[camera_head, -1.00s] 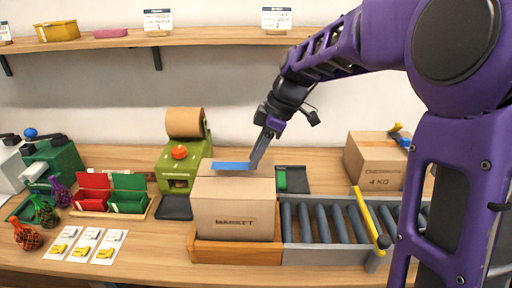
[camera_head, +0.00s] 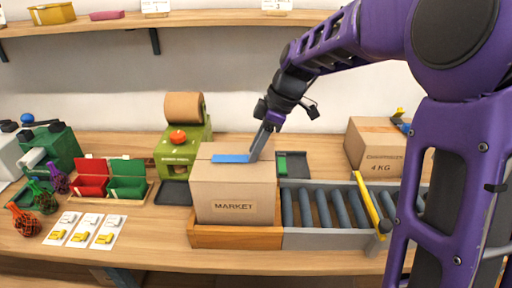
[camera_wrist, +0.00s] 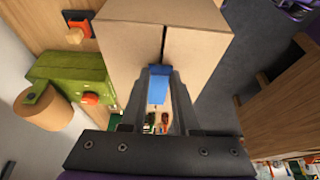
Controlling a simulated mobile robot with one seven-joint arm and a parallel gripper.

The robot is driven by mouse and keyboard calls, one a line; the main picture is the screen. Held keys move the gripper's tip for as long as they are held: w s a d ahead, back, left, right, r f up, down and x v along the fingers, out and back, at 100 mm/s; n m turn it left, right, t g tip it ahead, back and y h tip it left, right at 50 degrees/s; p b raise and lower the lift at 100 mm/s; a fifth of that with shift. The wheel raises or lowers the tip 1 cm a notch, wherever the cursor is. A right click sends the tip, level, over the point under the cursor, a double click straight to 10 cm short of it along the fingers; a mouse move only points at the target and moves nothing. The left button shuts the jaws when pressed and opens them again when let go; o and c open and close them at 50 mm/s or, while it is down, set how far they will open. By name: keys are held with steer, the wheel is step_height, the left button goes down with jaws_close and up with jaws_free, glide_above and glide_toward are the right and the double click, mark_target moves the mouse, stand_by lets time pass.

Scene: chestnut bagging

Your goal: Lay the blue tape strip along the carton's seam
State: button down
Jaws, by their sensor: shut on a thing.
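The closed brown carton (camera_head: 234,200), marked MARKET, stands upright in a wooden cradle. Its top seam (camera_wrist: 163,40) is a dark line in the wrist view, roughly in line with the blue tape strip (camera_wrist: 159,88). My gripper (camera_head: 254,157) is shut on one end of the strip, over the carton's top. In the head view the strip (camera_head: 231,158) reaches left from the fingertips, lying flat and level at the carton top. I cannot tell whether it touches the cardboard. The fingers hide part of the strip and seam.
A green tape dispenser (camera_head: 182,150) stands close behind the carton's left side. A roller conveyor (camera_head: 330,215) with a yellow bar (camera_head: 368,203) lies to the right, with a second carton (camera_head: 375,146) behind it. Red and green boxes and cards are at the left.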

steer(key=c, duration=0.6)
jaws_free()
steer(key=shift+r+p, duration=0.9)
steer(key=shift+r, duration=2.6)
